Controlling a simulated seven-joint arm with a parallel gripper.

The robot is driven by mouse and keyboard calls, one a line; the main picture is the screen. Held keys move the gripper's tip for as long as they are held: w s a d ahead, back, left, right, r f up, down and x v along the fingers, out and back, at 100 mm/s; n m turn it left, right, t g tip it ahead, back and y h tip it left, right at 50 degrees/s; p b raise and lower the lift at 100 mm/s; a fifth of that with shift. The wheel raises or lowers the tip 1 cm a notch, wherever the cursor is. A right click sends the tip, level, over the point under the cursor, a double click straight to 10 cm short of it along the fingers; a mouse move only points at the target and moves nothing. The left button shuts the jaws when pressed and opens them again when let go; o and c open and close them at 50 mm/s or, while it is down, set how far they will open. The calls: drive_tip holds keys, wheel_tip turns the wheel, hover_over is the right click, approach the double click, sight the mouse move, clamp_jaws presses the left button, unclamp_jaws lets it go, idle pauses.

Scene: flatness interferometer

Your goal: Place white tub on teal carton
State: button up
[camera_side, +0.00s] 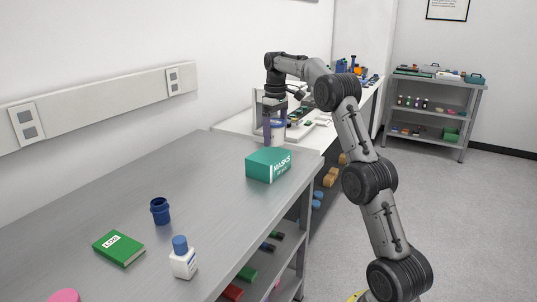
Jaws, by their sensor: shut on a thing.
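The teal carton (262,166), marked MASKS, sits near the far right end of the grey metal table. My gripper (274,135) points down directly above or just behind the carton. It is shut on the white tub (278,130), which is mostly hidden between the fingers. The tub looks upright, with its lower end close to the carton's top. I cannot tell from this view whether it touches the carton.
On the table (215,190) are a dark blue cup (160,211), a green book (119,249), a white bottle with a blue cap (183,259) and a pink item (64,296). A white bench (237,122) with equipment stands behind. The table's middle is clear.

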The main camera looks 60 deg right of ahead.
hover_over(268, 163)
wheel_tip(268, 163, down, 6)
drive_tip(key=shift+s+r, duration=0.1)
drive_tip(key=shift+d+f, duration=0.15)
drive_tip(key=shift+f, duration=1.5)
drive_tip(key=shift+f, duration=0.1)
drive_tip(key=o, duration=1)
drive_tip(key=shift+o, duration=0.2)
